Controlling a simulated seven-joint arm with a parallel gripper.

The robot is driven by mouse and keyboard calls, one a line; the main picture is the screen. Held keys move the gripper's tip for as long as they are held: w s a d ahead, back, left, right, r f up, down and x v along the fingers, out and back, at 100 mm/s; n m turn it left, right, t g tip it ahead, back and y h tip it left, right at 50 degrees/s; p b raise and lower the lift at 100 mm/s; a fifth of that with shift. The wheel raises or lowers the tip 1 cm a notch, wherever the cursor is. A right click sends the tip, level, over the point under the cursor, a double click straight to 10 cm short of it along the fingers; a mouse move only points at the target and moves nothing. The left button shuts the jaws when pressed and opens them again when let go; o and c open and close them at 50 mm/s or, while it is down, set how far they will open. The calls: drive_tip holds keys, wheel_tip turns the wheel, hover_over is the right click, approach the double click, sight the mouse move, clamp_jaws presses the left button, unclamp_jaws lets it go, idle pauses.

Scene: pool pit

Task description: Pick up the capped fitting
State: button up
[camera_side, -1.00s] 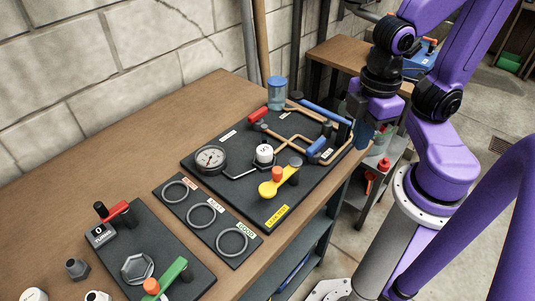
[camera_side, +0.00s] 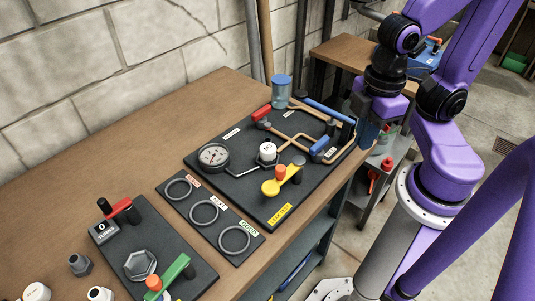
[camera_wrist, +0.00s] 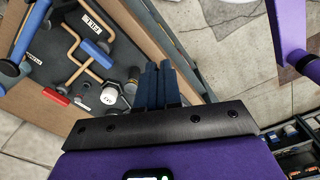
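Several loose fittings lie at the lower left of the side view: a dark hex fitting (camera_side: 80,264), a white round-topped fitting (camera_side: 37,292) and a pale-faced fitting (camera_side: 99,294), the last two cut by the frame edge. A white-capped part (camera_side: 267,150) stands upright on the dark pipe panel; it also shows in the wrist view (camera_wrist: 109,96). I cannot tell for certain which is the capped fitting. My gripper (camera_side: 367,133) is beyond the panel's right end, far from the loose fittings. In the wrist view its dark blue fingers (camera_wrist: 154,85) are close together, with nothing visible between them.
The pipe panel (camera_side: 245,202) carries a gauge (camera_side: 213,156), a yellow lever (camera_side: 280,182) and a blue handle (camera_side: 325,112). A plate with three rings (camera_side: 205,212) lies left of it. A blue cup (camera_side: 281,91) stands behind. The wooden bench (camera_side: 150,140) is clear toward the wall.

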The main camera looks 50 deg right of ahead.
drive_tip(key=o, duration=1.2)
drive_tip(key=shift+c, duration=0.2)
wheel_tip(320, 180, up, 3)
drive_tip(key=n, duration=0.4)
hover_over(268, 147)
drive_tip(key=f, duration=1.1)
drive_tip(key=shift+d+f, duration=0.15)
drive_tip(key=shift+d, duration=0.05)
drive_tip(key=shift+a+f, duration=0.15)
drive_tip(key=shift+f, duration=2.8)
